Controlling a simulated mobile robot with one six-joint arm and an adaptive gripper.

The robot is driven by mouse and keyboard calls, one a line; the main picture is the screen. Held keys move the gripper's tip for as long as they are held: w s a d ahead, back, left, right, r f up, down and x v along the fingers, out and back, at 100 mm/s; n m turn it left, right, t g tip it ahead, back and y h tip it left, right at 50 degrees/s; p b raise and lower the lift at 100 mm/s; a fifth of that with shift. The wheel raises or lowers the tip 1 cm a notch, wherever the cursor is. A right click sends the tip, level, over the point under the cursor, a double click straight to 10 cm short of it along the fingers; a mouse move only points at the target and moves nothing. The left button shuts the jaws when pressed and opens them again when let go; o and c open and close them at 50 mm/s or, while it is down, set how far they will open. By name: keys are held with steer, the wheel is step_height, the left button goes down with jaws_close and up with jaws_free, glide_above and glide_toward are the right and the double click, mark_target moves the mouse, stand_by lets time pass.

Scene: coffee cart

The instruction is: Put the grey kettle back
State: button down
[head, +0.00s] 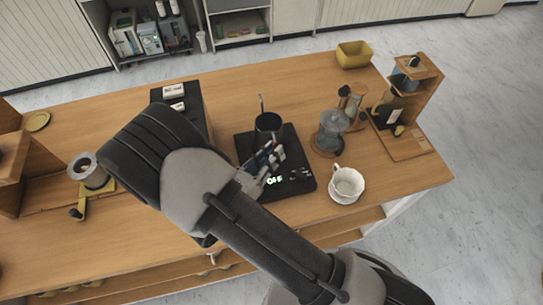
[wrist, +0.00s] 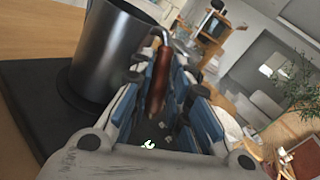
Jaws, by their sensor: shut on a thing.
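The grey kettle (head: 268,123) is upright at the black base (head: 297,150) near the middle of the counter. In the wrist view the kettle (wrist: 112,50) fills the upper left, with its bottom at a round plate on the black base (wrist: 28,105). I cannot tell for sure whether it rests fully there. My gripper (head: 266,158) is on the near side of the kettle, shut on its brown handle. The handle (wrist: 159,78) shows between the blue-padded fingers (wrist: 165,95) in the wrist view. The base's lit display shows in front of the gripper.
A white cup (head: 348,181) on a saucer and a glass carafe (head: 333,128) stand close to the right. A wooden stand (head: 427,85) and a yellow bowl (head: 353,54) are farther right. A black box (head: 194,96) is left of the base.

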steer(key=c, duration=1.5)
jaws_free()
steer(key=shift+f, duration=0.2)
steer(key=shift+r, duration=0.1)
